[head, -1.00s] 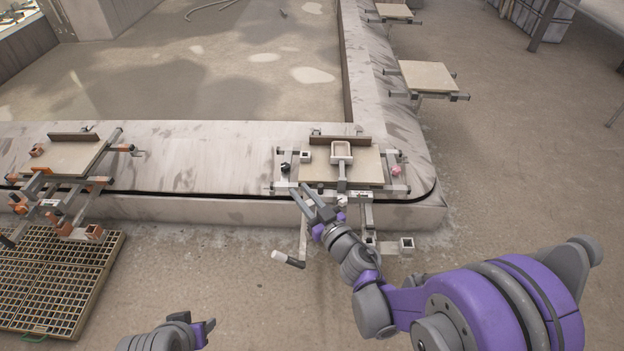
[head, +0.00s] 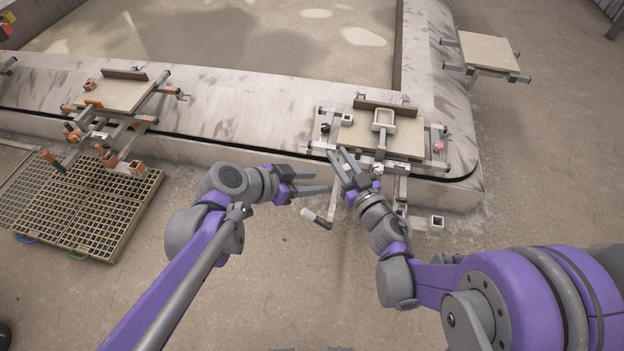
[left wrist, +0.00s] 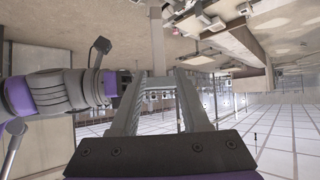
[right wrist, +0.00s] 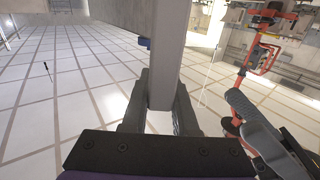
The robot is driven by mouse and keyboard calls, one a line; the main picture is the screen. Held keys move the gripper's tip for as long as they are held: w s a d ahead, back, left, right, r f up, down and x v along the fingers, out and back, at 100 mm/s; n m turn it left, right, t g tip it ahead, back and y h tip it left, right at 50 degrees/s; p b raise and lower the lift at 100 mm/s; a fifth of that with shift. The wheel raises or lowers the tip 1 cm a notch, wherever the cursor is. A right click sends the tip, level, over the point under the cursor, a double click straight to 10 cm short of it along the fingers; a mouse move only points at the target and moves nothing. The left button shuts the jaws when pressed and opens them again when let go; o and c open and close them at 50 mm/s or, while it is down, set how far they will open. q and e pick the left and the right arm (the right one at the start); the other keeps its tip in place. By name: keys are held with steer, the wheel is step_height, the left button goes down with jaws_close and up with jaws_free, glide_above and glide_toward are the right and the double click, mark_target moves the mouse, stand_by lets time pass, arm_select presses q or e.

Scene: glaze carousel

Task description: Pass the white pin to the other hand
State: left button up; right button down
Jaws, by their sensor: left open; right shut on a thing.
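My right gripper (head: 338,154) is at the near edge of the right-hand carousel fixture. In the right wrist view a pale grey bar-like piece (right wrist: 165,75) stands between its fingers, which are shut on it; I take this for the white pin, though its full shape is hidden. My left gripper (head: 321,182) is open and empty, a little to the left of and below the right one, its fingers pointing right. A white cylindrical piece with a dark end (head: 308,214) shows just below the left fingers. I cannot tell whether it joins the held piece.
The fixture board (head: 408,145) carries a black knob (head: 325,127) and a pink knob (head: 438,146). A second fixture (head: 118,96) stands on the left, above a floor grate (head: 110,215). The floor between them is clear.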

arm_select(q)
steer(key=x, duration=1.2)
steer(key=shift+d+r, duration=0.1)
steer(key=shift+w, duration=0.1)
jaws_close()
arm_select(e)
steer(key=c, duration=0.6)
jaws_free()
steer(key=shift+s+d, duration=0.1)
